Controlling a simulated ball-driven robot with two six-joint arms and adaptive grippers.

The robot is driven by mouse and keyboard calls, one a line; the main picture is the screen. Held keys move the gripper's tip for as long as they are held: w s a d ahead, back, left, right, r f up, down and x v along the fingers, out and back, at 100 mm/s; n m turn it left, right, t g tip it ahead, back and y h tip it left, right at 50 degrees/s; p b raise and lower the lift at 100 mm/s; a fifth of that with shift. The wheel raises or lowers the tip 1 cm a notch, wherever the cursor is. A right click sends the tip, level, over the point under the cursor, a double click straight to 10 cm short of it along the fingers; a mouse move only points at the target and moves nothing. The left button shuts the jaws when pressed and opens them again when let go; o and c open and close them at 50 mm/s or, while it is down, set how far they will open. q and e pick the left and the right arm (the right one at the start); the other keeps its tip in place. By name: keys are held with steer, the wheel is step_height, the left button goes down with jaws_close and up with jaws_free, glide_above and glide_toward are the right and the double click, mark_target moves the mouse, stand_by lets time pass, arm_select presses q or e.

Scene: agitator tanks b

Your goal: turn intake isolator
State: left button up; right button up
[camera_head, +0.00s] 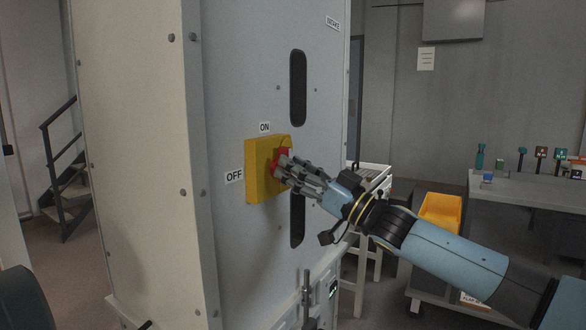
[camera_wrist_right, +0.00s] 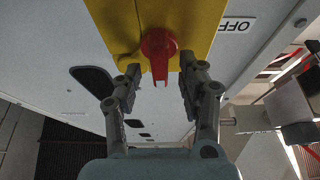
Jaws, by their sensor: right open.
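The intake isolator is a yellow plate (camera_head: 255,185) with a red handle (camera_head: 277,160) on the front of a tall grey cabinet. An ON label (camera_head: 264,127) is above it and an OFF label (camera_head: 234,176) is to its left. My right gripper (camera_head: 287,171) is at the handle and partly hides it. In the right wrist view my right gripper (camera_wrist_right: 158,82) is open, with one finger on each side of the red handle (camera_wrist_right: 158,48) and visible gaps between. The yellow plate (camera_wrist_right: 205,22) is behind the handle. My left gripper is not in view.
The cabinet (camera_head: 225,90) has dark slots (camera_head: 298,88) above and below the isolator's height. A metal door handle (camera_head: 306,290) is below. A grey workbench (camera_head: 520,190) and a yellow bin (camera_head: 440,210) stand at the right. Stairs (camera_head: 65,180) are at the far left.

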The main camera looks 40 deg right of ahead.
steer(key=shift+w+a+r, duration=0.1)
steer(key=shift+w, duration=0.2)
jaws_close()
